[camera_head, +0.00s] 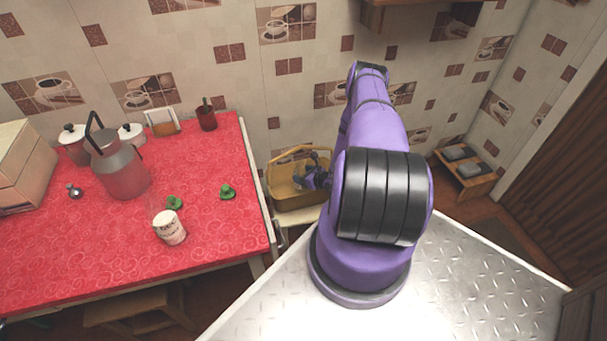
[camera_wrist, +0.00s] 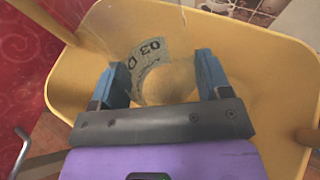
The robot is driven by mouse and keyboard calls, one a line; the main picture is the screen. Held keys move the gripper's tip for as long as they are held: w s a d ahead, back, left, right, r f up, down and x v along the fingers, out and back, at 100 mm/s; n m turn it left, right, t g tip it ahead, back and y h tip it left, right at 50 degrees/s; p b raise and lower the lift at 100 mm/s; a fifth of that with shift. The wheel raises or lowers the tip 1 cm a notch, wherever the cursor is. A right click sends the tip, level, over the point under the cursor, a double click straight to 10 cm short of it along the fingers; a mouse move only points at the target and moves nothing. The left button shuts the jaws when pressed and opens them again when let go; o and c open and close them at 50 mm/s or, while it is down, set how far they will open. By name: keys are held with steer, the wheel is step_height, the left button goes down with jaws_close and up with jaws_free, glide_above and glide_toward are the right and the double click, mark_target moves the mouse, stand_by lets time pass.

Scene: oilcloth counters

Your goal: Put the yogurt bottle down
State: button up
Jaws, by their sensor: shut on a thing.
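The yogurt bottle (camera_wrist: 148,58) shows in the wrist view as a see-through body with a pale lettered label. My gripper (camera_wrist: 163,70) is shut on it, with one blue finger on each side. The bottle is over or inside the yellow basket (camera_wrist: 68,95); I cannot tell whether it touches the bottom. In the head view my gripper (camera_head: 318,180) is at the right part of the basket (camera_head: 292,200), partly hidden by my arm. The bottle cannot be made out clearly there.
The red-covered table (camera_head: 215,260) is left of the basket. It holds a metal milk can (camera_head: 122,172), a white-labelled clear container (camera_head: 169,228), green items (camera_head: 227,191) and a brown cup (camera_head: 207,118). A wooden shelf (camera_head: 384,14) hangs on the wall. The table's front right is clear.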

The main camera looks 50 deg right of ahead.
steer(key=shift+f, duration=0.15)
steer(key=o, duration=1.1)
steer(key=shift+r, duration=0.5)
steer(key=v, duration=1.2)
steer(key=shift+r, duration=0.2)
